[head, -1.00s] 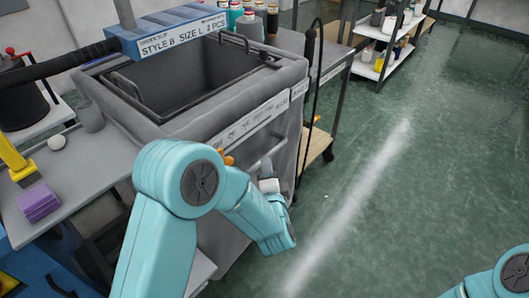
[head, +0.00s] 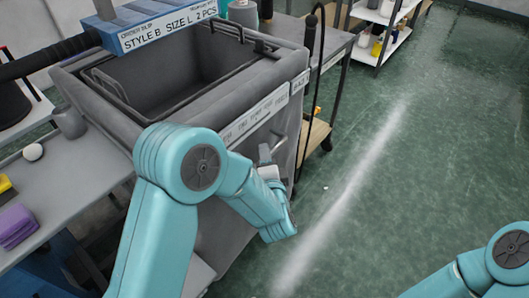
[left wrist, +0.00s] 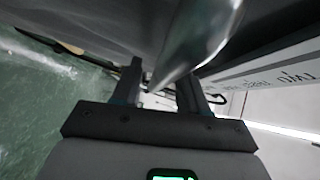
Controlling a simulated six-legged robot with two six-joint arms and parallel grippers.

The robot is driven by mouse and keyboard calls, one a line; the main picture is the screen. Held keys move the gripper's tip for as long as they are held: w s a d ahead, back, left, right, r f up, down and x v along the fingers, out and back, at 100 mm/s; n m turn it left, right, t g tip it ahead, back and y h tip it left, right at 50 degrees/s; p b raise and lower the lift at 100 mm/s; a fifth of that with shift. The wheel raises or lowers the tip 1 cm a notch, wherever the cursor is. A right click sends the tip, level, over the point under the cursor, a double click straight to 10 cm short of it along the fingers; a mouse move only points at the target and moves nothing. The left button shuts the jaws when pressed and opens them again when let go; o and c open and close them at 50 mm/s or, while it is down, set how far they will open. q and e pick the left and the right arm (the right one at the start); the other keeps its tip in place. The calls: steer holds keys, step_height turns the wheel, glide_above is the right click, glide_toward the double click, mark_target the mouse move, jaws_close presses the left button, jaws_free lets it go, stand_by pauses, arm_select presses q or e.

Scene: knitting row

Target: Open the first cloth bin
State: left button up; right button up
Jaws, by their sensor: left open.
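The grey cloth bin (head: 205,205) stands left of centre in the head view. Its top is open and looks empty, and a label strip (head: 250,115) runs along its front edge. A pale bar handle (head: 279,137) shows on the front below the strip. My left gripper (head: 265,155) is at the front face, close to this handle, partly hidden by its own wrist. In the left wrist view the open fingers (left wrist: 160,80) point at the front, and a shiny metal bar (left wrist: 205,35) crosses close by them. I cannot tell whether they touch it. My right gripper is out of view.
A grey table (head: 65,190) with a purple block (head: 16,227) is at left. A cart with a dark hose (head: 313,75) stands just right of the bin. The green floor (head: 400,170) at right is clear.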

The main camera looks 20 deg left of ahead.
arm_select(q)
steer(key=shift+w+a+f, duration=0.1)
steer(key=shift+w+a, duration=0.1)
steer(key=shift+w, duration=0.05)
steer(key=shift+d, duration=0.1)
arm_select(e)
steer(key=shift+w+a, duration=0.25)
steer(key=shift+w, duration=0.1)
arm_select(q)
jaws_close()
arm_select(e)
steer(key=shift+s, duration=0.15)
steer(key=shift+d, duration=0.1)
